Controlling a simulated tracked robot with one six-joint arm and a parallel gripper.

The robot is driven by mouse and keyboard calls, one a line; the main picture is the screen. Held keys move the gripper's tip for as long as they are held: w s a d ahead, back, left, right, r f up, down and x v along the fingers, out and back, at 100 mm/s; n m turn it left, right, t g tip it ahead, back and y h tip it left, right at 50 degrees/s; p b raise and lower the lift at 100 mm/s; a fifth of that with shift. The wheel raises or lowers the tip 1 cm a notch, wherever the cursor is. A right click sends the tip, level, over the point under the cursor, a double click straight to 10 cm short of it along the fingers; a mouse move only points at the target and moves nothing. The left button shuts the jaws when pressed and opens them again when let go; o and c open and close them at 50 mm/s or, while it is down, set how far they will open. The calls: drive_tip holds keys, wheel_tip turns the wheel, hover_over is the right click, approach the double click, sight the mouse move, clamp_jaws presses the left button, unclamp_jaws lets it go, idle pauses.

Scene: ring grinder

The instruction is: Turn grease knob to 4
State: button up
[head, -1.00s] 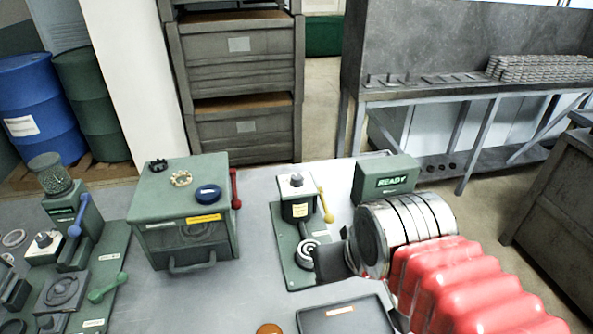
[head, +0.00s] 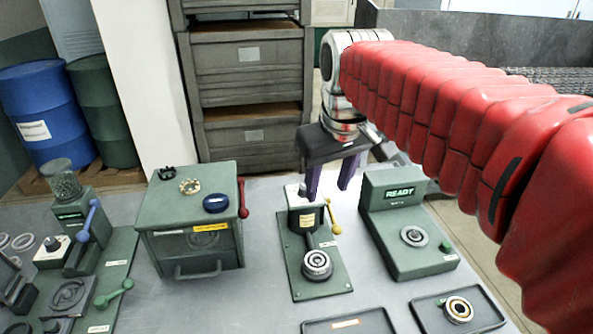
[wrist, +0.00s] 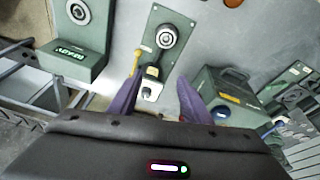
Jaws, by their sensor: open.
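A dark knob on a white plate (head: 299,190) tops the middle green station (head: 322,268), which has a yellow label and a yellow lever. It also shows in the wrist view (wrist: 148,91), between the fingers and nearer the left one. Another dark knob on a white box (head: 52,245) stands at the left station, beside a clear jar. No lettering names either knob as grease, and their dial numbers are too small to read. My gripper (head: 328,192) is open and empty, its purple fingers pointing down near the middle station's top; in the wrist view (wrist: 159,77) they are apart.
A green box (head: 190,235) with a red lever stands left of the middle station. A green READY unit (head: 405,225) is close on the right. A tray (head: 483,318) holding a ring lies at front right. Bare table shows between box and station.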

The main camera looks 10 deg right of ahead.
drive_tip(key=w+r+n+g, duration=0.1)
drive_tip(key=w+r+n, duration=0.1)
drive_tip(key=w, duration=0.7)
drive_tip(key=n+g, duration=0.1)
drive_tip(key=g, duration=0.1)
hover_over(304, 190)
drive_tip(key=f, duration=0.2)
drive_tip(key=shift+w+d+f+n, duration=0.1)
drive_tip(key=shift+w+d+n, duration=0.05)
drive_tip(key=shift+w, duration=0.25)
drive_tip(key=shift+w+d+n, duration=0.1)
drive_tip(key=shift+w+n, duration=0.05)
drive_tip(key=shift+w, duration=0.25)
drive_tip(key=shift+f, duration=0.1)
wheel_tip(304, 190, down, 14)
drive_tip(key=shift+r, duration=0.2)
drive_tip(key=shift+c, duration=0.2)
